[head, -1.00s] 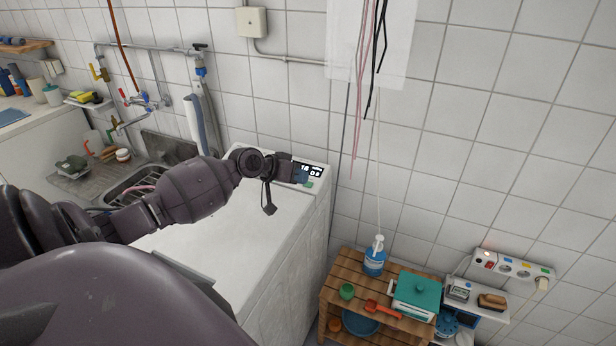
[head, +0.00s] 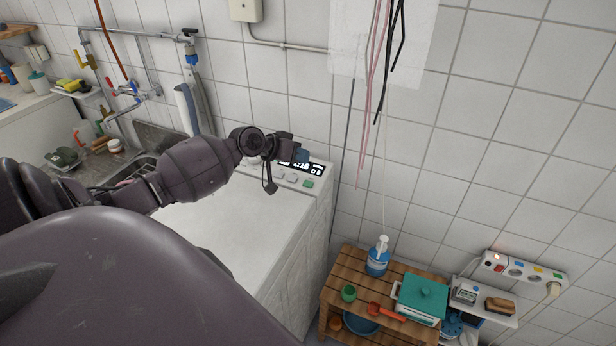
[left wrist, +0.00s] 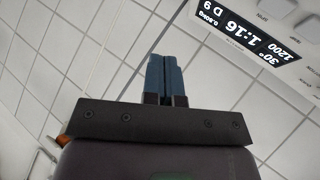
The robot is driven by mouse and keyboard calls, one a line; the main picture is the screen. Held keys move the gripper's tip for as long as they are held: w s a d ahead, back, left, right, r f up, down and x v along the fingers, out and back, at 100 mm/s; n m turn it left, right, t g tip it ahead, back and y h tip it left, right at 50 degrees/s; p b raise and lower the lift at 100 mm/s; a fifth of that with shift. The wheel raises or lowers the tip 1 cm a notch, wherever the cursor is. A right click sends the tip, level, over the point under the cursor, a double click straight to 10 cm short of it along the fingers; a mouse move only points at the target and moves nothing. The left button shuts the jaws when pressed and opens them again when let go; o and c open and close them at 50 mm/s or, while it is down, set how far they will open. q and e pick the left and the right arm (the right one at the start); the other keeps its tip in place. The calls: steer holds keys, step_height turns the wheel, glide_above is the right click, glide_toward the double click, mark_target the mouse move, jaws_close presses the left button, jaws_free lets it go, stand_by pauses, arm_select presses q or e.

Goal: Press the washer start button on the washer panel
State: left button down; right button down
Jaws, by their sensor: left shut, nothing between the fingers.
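The white washer (head: 235,225) stands against the tiled wall. Its panel runs along the back of the top, with a lit black display (head: 316,169), small pale buttons and a green button (head: 308,184) near the right end. My left gripper (head: 303,156) is at the back of the panel, and its blue fingertips partly cover the display's left part. In the left wrist view the two blue fingers (left wrist: 165,76) are together and empty. The display appears there upside down at the upper right (left wrist: 255,36); the green button is not seen. My right gripper is not in view.
A wooden shelf (head: 345,285) with a blue-white bottle (head: 377,258) and teal box (head: 420,298) stands right of the washer. Pink and black cables (head: 378,70) hang on the wall. A sink and taps lie to the left. The washer top is clear.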

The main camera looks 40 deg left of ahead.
mark_target(305, 186)
arm_select(q)
steer(key=f+b, duration=0.3)
steer(key=w+f+b, duration=0.1)
steer(key=shift+w+a+f+b, duration=0.1)
steer(key=shift+a+f+b, duration=0.15)
steer(key=shift+f+b, duration=0.1)
steer(key=f+b, duration=0.1)
steer(key=f, duration=0.1)
steer(key=w+f+b, duration=0.1)
steer(key=b, duration=0.1)
steer(key=shift+w+a+f, duration=0.1)
steer(key=shift+a+f, duration=0.05)
steer(key=shift+f, duration=0.2)
stand_by(0.4)
stand_by(0.3)
